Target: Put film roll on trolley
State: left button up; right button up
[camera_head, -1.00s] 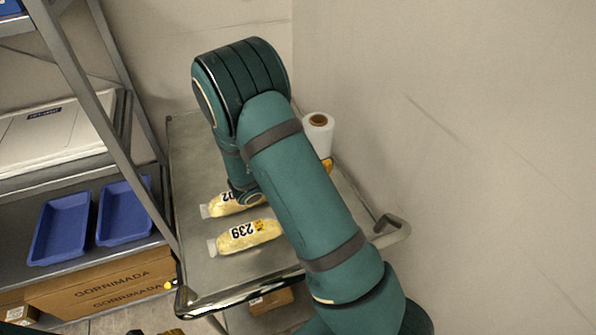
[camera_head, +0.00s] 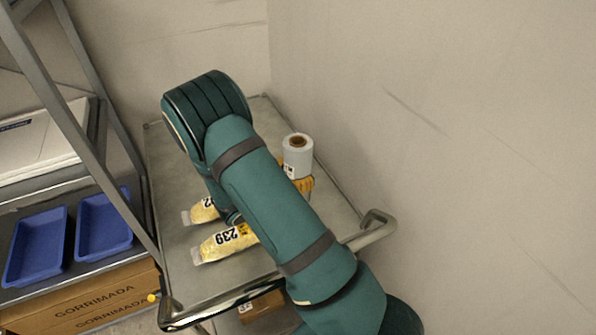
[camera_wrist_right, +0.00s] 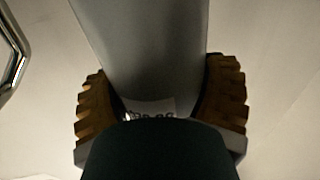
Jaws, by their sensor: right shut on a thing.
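The film roll (camera_head: 298,158) is a white upright cylinder with a brown core and a small label low on its side. In the head view it appears over the right side of the grey metal trolley (camera_head: 172,170); I cannot tell whether its base touches the deck. My right gripper (camera_head: 303,184) is shut on the roll near its lower part, mostly hidden behind my arm. In the right wrist view the roll (camera_wrist_right: 145,50) sits between the two ridged yellow-brown fingers. My left gripper is not in view.
Bags of yellow contents, one marked 239 (camera_head: 224,243), lie on the trolley left of my arm. The trolley's push handle (camera_head: 375,232) is at the near right. A metal rack with blue trays (camera_head: 37,248) stands left. A wall closes off the right.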

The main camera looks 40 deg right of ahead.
jog(key=o, duration=1.2)
jog(key=shift+f, duration=0.1)
jog(key=shift+c, duration=0.2)
jog(key=shift+r, duration=0.2)
jog(key=a, duration=0.5)
jog(key=a+p, duration=0.1)
jog(key=a, duration=0.1)
jog(key=shift+w+a, duration=0.25)
jog(key=shift+w, duration=0.15)
